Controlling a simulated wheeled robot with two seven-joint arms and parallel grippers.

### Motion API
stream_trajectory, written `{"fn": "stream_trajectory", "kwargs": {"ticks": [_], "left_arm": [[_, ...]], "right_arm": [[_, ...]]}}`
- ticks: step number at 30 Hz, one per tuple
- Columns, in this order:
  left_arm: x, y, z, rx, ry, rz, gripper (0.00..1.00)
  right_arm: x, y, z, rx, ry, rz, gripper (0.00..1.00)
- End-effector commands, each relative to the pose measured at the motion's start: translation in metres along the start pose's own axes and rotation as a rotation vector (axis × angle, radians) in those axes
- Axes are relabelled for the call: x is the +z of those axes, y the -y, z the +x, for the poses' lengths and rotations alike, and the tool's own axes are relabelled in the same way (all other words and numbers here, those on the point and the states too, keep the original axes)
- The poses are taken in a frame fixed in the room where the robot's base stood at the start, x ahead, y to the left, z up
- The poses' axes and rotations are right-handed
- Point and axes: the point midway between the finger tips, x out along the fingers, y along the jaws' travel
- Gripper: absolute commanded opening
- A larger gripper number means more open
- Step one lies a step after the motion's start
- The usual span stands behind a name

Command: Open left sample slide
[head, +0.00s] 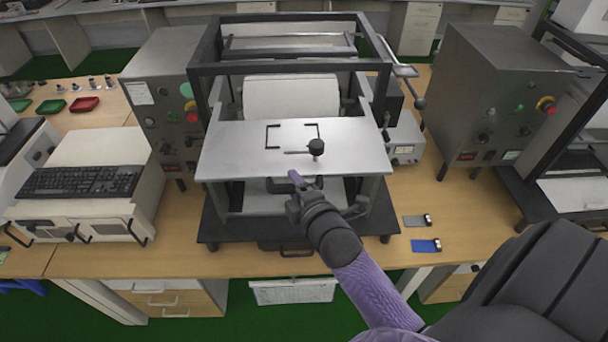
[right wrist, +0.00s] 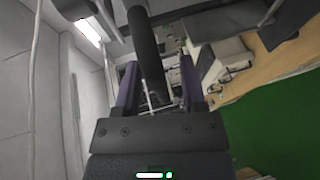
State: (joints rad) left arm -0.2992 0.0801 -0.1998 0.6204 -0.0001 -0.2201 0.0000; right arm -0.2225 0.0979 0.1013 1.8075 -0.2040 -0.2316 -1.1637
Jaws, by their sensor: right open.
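The left test machine (head: 201,95) stands mid-table, with a black frame and a light metal plate (head: 235,150) at its front. The plate carries a black knob (head: 316,147) and dark bracket marks. A lower light panel (head: 250,200) sits beneath it. I cannot tell for sure which part is the sample slide. My right gripper (head: 296,186) is at the plate's front edge, below the knob. In the right wrist view, the gripper (right wrist: 158,63) is open, and a thick black bar (right wrist: 147,55) shows between its fingers; contact cannot be told. My left gripper is not in view.
A keyboard (head: 80,181) on a light case is at the left. A grey control box (head: 490,95) and a second machine stand at the right. Two small flat pieces, grey (head: 413,221) and blue (head: 424,245), lie on the bare wood right of the machine.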

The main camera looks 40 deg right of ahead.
Motion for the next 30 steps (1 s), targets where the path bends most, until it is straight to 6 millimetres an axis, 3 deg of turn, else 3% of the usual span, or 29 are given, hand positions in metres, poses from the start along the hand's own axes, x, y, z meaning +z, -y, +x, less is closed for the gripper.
{"fn": "stream_trajectory", "kwargs": {"ticks": [6,12,26,28,29,30], "left_arm": [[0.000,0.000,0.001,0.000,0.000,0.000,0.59],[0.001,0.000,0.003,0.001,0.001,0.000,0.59],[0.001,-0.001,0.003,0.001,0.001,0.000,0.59],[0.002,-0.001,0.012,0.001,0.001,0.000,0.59],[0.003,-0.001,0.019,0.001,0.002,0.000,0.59],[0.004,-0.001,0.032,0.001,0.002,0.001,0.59]], "right_arm": [[0.000,0.002,-0.048,-0.004,0.000,0.001,0.53],[0.000,0.002,-0.076,-0.004,0.001,0.000,0.53],[0.000,0.002,-0.079,-0.004,0.001,0.002,0.53],[0.000,0.019,-0.076,-0.029,-0.001,0.024,0.53],[0.000,0.036,-0.074,-0.052,-0.001,0.047,0.53],[0.000,0.067,-0.070,-0.098,0.000,0.090,0.53]]}}
